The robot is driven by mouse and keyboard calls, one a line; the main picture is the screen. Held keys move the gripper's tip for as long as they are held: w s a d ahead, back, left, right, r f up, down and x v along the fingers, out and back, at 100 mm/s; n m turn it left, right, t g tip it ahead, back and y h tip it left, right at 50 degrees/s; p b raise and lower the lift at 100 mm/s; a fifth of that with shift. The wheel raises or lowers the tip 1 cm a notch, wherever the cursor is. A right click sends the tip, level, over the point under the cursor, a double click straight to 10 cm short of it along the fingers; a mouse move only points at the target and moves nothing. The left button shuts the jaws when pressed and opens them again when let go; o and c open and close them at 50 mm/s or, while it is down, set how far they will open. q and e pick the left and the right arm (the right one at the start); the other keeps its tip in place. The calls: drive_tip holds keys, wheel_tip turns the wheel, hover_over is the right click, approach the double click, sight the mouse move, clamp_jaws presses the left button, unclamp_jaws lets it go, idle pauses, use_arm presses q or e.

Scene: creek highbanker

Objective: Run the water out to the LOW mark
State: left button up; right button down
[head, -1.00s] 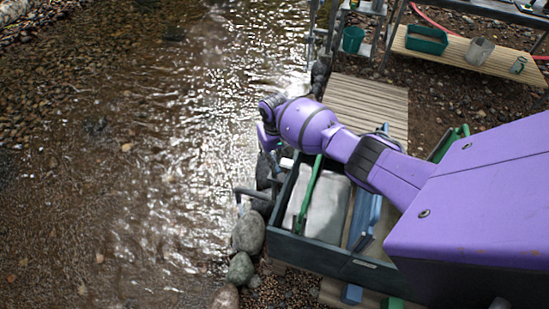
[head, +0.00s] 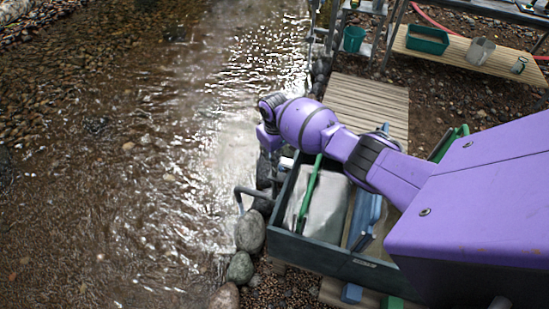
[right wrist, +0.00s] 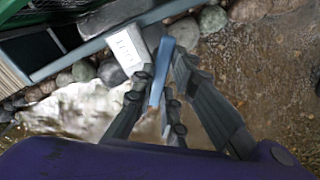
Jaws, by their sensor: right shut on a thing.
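A dark green tub (head: 330,249) stands at the creek's edge. A pale grey surface (head: 325,205) shows inside; I cannot tell its level, and no LOW mark is readable. My right gripper (head: 266,142) is outside the tub's far-left corner, over the bank, mostly hidden by its own wrist. In the right wrist view, my right gripper (right wrist: 167,70) is shut on a blue lever (right wrist: 160,72) beside a white block or label (right wrist: 127,48) at the tub's rim. My left gripper is not in view.
A green bar (head: 309,190) crosses the tub, and a blue piece (head: 365,215) lies along it. A bent grey pipe (head: 250,193) sticks out over bank stones (head: 250,232). Slatted boards (head: 365,105) lie behind. A bench (head: 470,58) holds a green bin (head: 427,40).

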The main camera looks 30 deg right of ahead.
drive_tip(key=c, duration=1.8)
unclamp_jaws()
drive_tip(key=shift+o, duration=0.2)
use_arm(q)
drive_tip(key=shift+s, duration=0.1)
use_arm(e)
wheel_tip(320, 180, up, 12)
